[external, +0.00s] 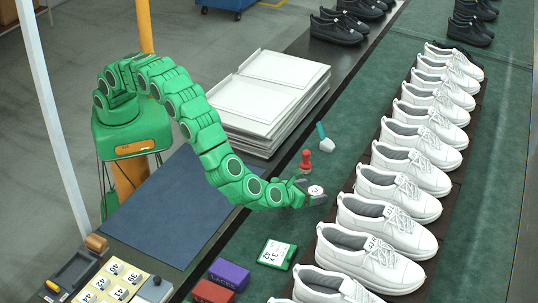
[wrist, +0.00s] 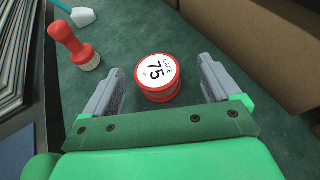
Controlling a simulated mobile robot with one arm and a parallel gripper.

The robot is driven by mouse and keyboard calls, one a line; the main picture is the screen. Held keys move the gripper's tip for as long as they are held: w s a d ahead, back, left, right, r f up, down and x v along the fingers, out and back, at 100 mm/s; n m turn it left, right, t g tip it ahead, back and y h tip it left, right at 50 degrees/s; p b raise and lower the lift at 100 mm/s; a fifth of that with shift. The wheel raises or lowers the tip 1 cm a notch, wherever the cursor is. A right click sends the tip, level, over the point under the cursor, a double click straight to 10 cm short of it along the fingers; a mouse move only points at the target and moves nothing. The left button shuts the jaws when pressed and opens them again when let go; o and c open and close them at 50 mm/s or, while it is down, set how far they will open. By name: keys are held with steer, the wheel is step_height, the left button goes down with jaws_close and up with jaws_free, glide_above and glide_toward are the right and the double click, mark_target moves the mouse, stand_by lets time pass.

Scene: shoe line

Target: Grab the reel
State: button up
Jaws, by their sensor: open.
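The reel (wrist: 159,78) is a short red spool with a white top label reading "LACE 75". It stands upright on the green mat. In the external view its white top (external: 315,191) shows at the end of my arm. My gripper (wrist: 161,82) is open, with one grey finger on each side of the reel. Gaps show between the fingers and the reel in the wrist view. My gripper also shows in the external view (external: 307,190), low over the mat, where its fingers partly hide the reel.
A red-handled stamp or brush (wrist: 76,47) stands left of the reel. A teal-handled tool (external: 325,138) lies beyond it. A row of white shoes (external: 390,215) runs close on the right. A stack of white trays (external: 265,95) is at the back left. A green tag (external: 277,254) lies nearer.

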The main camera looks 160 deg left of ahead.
mark_target(316, 190)
steer(key=x, duration=0.4)
steer(key=shift+s+d+f, duration=0.1)
steer(key=shift+s+f, duration=0.2)
steer(key=shift+f, duration=0.1)
steer(key=shift+s+a+f, duration=0.15)
steer(key=shift+a, duration=0.2)
steer(key=shift+c, duration=0.3)
steer(key=c, duration=1)
